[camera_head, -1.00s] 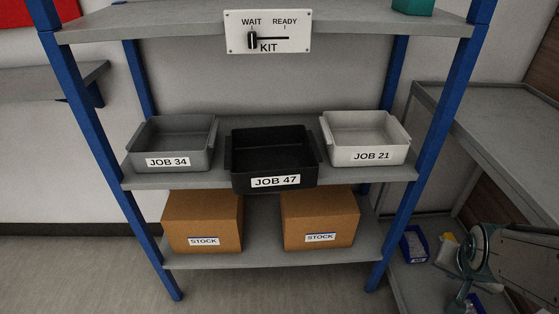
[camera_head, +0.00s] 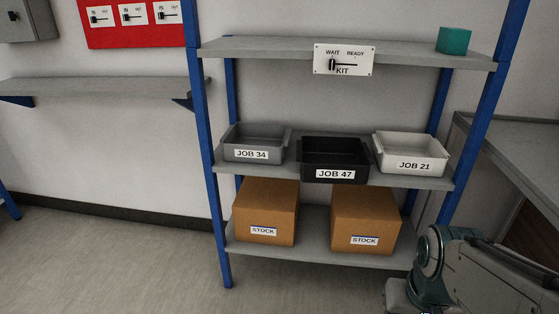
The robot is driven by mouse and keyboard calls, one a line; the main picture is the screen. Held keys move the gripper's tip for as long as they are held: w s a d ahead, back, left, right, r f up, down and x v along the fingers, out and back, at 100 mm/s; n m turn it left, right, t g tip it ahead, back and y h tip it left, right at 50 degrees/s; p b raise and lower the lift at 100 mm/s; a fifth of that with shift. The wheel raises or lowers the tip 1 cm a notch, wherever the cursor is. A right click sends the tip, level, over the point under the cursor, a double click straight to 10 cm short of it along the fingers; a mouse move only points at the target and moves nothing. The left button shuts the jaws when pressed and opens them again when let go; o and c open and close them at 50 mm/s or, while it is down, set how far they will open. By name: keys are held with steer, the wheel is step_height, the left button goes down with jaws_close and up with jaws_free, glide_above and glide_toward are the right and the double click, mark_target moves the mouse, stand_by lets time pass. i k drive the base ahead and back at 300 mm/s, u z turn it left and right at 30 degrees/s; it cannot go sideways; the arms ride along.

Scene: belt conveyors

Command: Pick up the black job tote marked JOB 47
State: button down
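The black tote marked JOB 47 (camera_head: 335,174) sits on the middle shelf of the blue-post rack, between two other totes. Its front edge overhangs the shelf front a little, and it looks empty. The grey tote JOB 34 (camera_head: 251,155) is to its left and the white tote JOB 21 (camera_head: 414,166) to its right. Part of my arm shows at the lower right, well short of the rack. My gripper's fingers cannot be made out in the frame.
Two brown STOCK boxes (camera_head: 264,214) stand on the bottom shelf (camera_head: 314,246). A WAIT/READY KIT slider sign (camera_head: 344,60) hangs from the top shelf, which holds a teal block (camera_head: 453,40). A grey bench (camera_head: 515,150) stands at right. The floor (camera_head: 120,255) at left is clear.

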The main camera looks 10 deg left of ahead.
mark_target(323, 160)
steer(key=u, duration=0.95)
steer(key=i, duration=1)
steer(key=u, duration=0.2)
